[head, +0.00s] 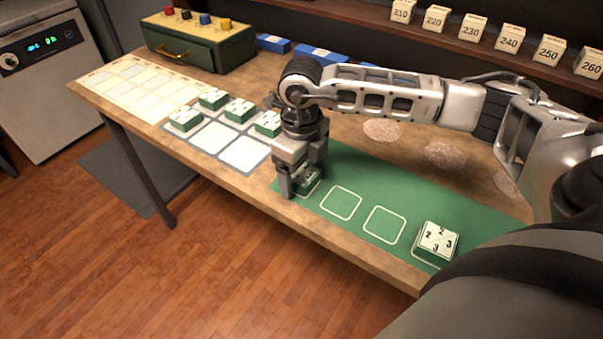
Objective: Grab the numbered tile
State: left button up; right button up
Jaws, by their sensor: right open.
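My right gripper (300,188) points down over the leftmost marked square of the green mat (335,236). Its jaws are open, around or beside a green and white tile (309,182). The gripper hides most of that tile, so I cannot tell whether the fingers touch it. Another numbered tile (438,238), white on top with a green base, sits on the mat's rightmost square. Several similar tiles, such as this one (185,119), lie on the grey grid board (210,138) left of the gripper. My left gripper is out of view.
Two empty outlined squares (342,203) lie between the gripper and the right tile. A green drawer box (198,45) and blue boxes (321,54) stand at the back. A shelf (380,23) with number blocks (436,19) runs behind. A pale grid sheet (135,85) lies left.

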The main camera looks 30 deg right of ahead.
jog(key=c, duration=1.1)
jog(key=shift+c, duration=0.2)
jog(key=shift+r, duration=0.15)
